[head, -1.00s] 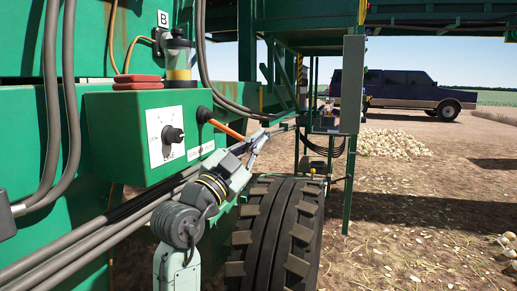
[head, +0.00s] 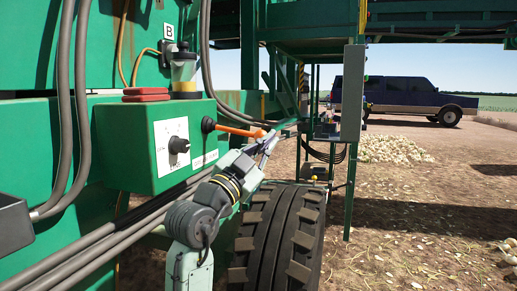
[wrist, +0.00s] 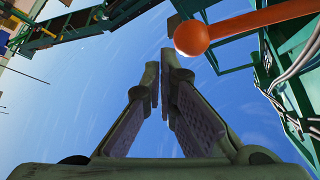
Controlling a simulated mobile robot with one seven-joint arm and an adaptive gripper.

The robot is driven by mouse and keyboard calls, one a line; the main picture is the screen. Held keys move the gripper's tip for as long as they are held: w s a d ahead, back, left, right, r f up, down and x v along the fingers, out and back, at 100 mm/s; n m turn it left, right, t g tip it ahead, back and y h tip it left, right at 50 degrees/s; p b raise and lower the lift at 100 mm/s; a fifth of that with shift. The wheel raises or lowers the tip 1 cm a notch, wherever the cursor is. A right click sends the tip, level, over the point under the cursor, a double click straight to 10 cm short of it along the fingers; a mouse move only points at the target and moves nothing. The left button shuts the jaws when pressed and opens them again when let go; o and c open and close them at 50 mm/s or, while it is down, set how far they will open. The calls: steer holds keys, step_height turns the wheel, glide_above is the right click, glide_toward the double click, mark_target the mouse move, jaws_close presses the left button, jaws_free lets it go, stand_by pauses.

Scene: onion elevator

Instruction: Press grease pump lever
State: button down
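The grease pump lever (head: 232,129) is an orange bar with a round knob, sticking out to the right from the green control box (head: 150,150). In the wrist view its orange knob (wrist: 192,38) and bar show at the upper right, beside the fingertips. My gripper (head: 269,140) is just right of and slightly below the knob in the head view. In the wrist view my gripper (wrist: 160,70) has its fingers nearly together, with a narrow gap and nothing between them. The knob is outside the fingers. I cannot tell whether a finger touches it.
A black dial (head: 179,145) is on the box front. A clear reservoir (head: 184,70) and a red item (head: 146,94) are above it. A large tyre (head: 280,235) is below my arm.

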steer(key=b+v, duration=0.3)
steer(key=v, duration=0.7)
steer(key=shift+r, duration=0.25)
steer(key=shift+s, duration=0.1)
stand_by(1.0)
